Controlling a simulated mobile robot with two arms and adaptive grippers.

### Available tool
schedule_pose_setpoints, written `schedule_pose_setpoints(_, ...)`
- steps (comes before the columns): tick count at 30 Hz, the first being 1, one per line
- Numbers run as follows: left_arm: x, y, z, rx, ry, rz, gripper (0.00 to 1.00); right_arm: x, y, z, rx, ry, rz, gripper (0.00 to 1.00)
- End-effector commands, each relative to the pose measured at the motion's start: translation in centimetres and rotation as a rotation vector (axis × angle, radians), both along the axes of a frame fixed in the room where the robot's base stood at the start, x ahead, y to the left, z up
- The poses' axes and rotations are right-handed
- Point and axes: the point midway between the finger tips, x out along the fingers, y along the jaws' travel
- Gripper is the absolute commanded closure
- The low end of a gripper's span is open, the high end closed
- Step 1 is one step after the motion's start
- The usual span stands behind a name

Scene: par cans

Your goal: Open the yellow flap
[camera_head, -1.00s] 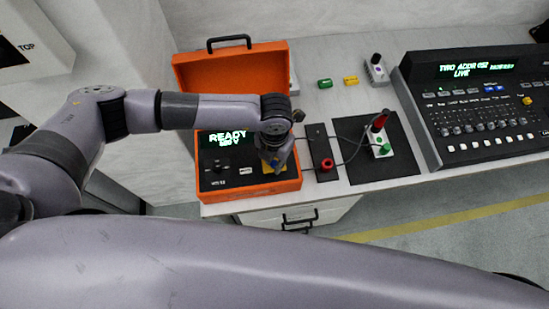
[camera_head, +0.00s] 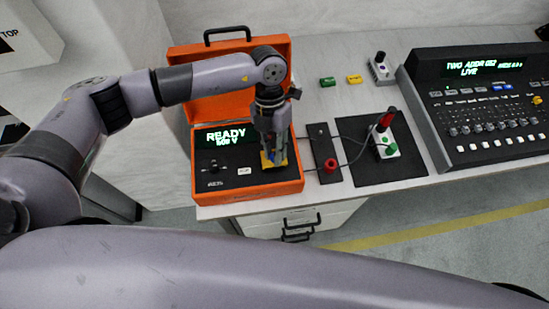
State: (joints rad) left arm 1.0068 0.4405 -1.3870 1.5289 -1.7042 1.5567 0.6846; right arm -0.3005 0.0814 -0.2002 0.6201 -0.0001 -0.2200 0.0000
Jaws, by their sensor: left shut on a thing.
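The orange case (camera_head: 290,185) stands open on the bench. Its black panel carries a green display that reads READY and, at its right end, the small yellow flap (camera_head: 283,163). My left gripper (camera_head: 271,160) points down at the flap and is shut on it. The fingers hide the middle of the flap, so I cannot tell how far it is tilted. My right gripper is not in view.
Right of the case are a black strip with a red knob (camera_head: 331,166), cables, and a black mat (camera_head: 405,172) with a small switch box. A control console (camera_head: 480,110) stands farther right. Green and yellow blocks (camera_head: 354,79) lie behind. The bench's front edge is close.

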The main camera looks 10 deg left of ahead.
Motion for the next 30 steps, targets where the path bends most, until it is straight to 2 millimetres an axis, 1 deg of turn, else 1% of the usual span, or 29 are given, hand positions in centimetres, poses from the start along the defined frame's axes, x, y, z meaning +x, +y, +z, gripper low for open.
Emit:
schedule_pose_setpoints(1, 0.4, 0.0, -0.4, -0.011, 0.027, 0.004, 1.00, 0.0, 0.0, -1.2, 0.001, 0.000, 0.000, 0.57)
schedule_pose_setpoints(3, 0.6, 0.1, -0.3, -0.025, 0.071, 0.003, 1.00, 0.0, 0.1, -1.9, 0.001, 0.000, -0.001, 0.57)
schedule_pose_setpoints(9, 1.1, 0.3, 0.1, -0.056, 0.167, 0.002, 1.00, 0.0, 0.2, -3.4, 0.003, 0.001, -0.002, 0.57)
schedule_pose_setpoints(12, 1.2, 0.3, 0.3, -0.066, 0.198, 0.001, 1.00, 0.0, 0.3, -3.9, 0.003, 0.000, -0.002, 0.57)
schedule_pose_setpoints(18, 1.4, 0.4, 0.6, -0.075, 0.227, -0.001, 1.00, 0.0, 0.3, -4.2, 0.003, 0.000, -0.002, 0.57)
schedule_pose_setpoints(29, 1.4, 0.4, 0.7, -0.076, 0.230, 0.000, 1.00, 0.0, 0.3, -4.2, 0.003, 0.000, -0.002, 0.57)
schedule_pose_setpoints(30, 1.4, 0.4, 0.7, -0.076, 0.230, 0.000, 0.79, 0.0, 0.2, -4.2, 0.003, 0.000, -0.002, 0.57)
